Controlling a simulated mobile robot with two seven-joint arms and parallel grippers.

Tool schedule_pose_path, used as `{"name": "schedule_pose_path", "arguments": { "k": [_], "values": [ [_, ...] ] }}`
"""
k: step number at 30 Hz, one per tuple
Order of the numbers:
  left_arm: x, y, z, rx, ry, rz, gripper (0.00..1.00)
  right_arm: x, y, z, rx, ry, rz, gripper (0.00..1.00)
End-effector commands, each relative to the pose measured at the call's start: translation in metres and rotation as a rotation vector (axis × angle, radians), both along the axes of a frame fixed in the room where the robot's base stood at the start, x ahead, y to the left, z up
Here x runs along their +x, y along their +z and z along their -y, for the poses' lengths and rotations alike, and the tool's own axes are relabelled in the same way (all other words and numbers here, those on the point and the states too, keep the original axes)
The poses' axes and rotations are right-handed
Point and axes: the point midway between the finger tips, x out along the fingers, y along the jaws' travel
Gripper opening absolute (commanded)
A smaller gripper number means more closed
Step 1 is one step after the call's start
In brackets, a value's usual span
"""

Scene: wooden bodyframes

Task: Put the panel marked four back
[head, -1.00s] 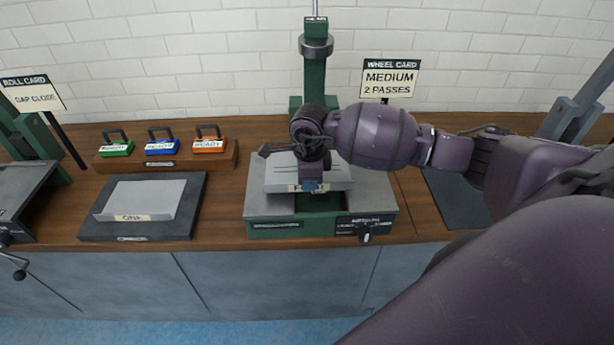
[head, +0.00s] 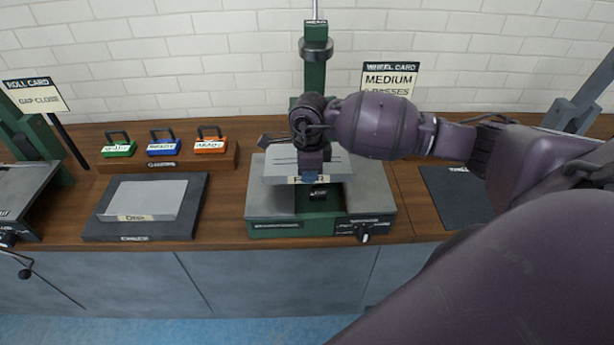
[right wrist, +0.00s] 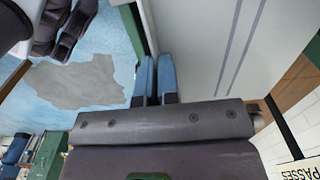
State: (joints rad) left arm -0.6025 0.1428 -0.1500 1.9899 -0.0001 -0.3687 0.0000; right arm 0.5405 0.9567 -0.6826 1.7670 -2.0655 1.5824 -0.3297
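The grey panel (head: 337,166), with a pale front label showing an F and an R, is over the green-and-grey wheel machine (head: 377,203). The middle of its label is hidden by my right gripper (head: 311,177). That gripper is closed on the panel's front edge and holds it slightly above the machine's bed. In the right wrist view, the blue fingers are close together at the edge of the grooved panel (right wrist: 205,45). An empty dark mat (head: 452,192) lies to the right, partly behind my right arm. My left gripper is not in view.
A wheel card (head: 390,78) stands behind the machine. A second machine (head: 25,200) is at far left.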

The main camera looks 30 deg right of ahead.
Motion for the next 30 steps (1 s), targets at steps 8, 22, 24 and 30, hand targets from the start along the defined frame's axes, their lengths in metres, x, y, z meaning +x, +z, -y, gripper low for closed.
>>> {"name": "schedule_pose_path", "arguments": {
  "k": [8,22,24,30],
  "values": [
    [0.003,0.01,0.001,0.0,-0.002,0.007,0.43,0.0,0.016,0.0,0.0,0.0,0.002,0.0],
    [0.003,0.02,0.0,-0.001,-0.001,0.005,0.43,0.001,0.038,0.0,0.0,-0.001,0.002,0.0],
    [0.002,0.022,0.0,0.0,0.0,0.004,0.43,0.001,0.041,0.0,0.0,-0.001,0.002,0.0],
    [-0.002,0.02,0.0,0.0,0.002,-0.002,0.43,0.0,0.043,0.0,0.0,-0.001,0.001,0.0]
  ]
}}
